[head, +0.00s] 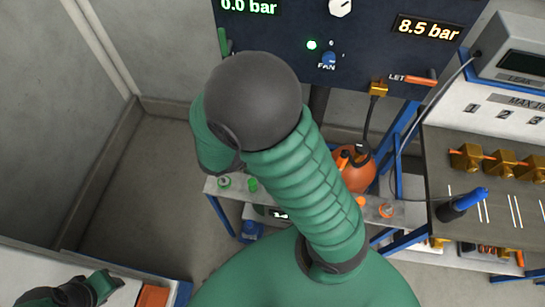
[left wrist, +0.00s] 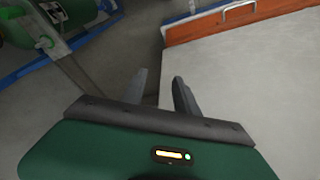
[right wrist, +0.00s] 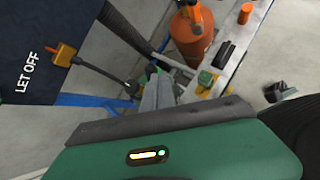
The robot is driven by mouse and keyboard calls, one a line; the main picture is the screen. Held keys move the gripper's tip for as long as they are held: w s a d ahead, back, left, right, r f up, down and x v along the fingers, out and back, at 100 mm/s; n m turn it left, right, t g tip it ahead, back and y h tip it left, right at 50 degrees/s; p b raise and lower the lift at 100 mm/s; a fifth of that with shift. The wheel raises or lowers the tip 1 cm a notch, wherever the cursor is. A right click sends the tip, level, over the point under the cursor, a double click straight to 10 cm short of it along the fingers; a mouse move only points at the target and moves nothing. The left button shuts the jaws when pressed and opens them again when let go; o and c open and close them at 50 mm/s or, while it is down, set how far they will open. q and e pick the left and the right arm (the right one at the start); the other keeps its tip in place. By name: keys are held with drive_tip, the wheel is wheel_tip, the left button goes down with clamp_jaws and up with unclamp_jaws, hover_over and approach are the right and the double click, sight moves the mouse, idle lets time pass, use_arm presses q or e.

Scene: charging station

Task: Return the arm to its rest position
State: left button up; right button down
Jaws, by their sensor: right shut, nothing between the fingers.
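My right arm, green with a dark round joint, rises through the middle of the head view in front of the dark control panel (head: 290,45). Its gripper is hidden there. In the right wrist view my right gripper (right wrist: 158,78) is shut and empty, its fingers together. The panel's LET OFF label (right wrist: 27,72) and a brass fitting (right wrist: 65,55) show to its left. In the left wrist view my left gripper (left wrist: 158,78) has its fingers apart with nothing between them. It is beside a pale surface with an orange edge (left wrist: 240,20). Part of my left arm shows at the head view's bottom left.
A bench (head: 440,165) at the right holds several brass fittings and a blue-handled tool (head: 465,203). The panel reads 0.0 bar and 8.5 bar. Floor (head: 135,190) is clear at the left.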

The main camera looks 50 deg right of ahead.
use_arm(q)
drive_tip(key=shift+w+a+f+b, duration=0.15)
drive_tip(key=shift+a+f+b, duration=0.05)
drive_tip(key=shift+f+b, duration=0.5)
use_arm(e)
drive_tip(key=w+a+m+t+y, duration=0.1)
drive_tip(key=a+m+t+y, duration=0.1)
drive_tip(key=a+m+y, duration=0.6)
drive_tip(key=a+m, duration=0.5)
drive_tip(key=m, duration=0.1)
drive_tip(key=shift+a+r+y, duration=0.15)
drive_tip(key=shift+a+y, duration=0.15)
drive_tip(key=shift+y, duration=0.1)
use_arm(q)
drive_tip(key=shift+d, duration=0.2)
use_arm(e)
drive_tip(key=shift+s+d, duration=0.1)
drive_tip(key=shift+d, duration=0.15)
use_arm(q)
drive_tip(key=shift+a, duration=0.15)
use_arm(e)
drive_tip(key=shift+a, duration=0.2)
drive_tip(key=shift+d, duration=0.1)
drive_tip(key=c, duration=2.2)
unclamp_jaws()
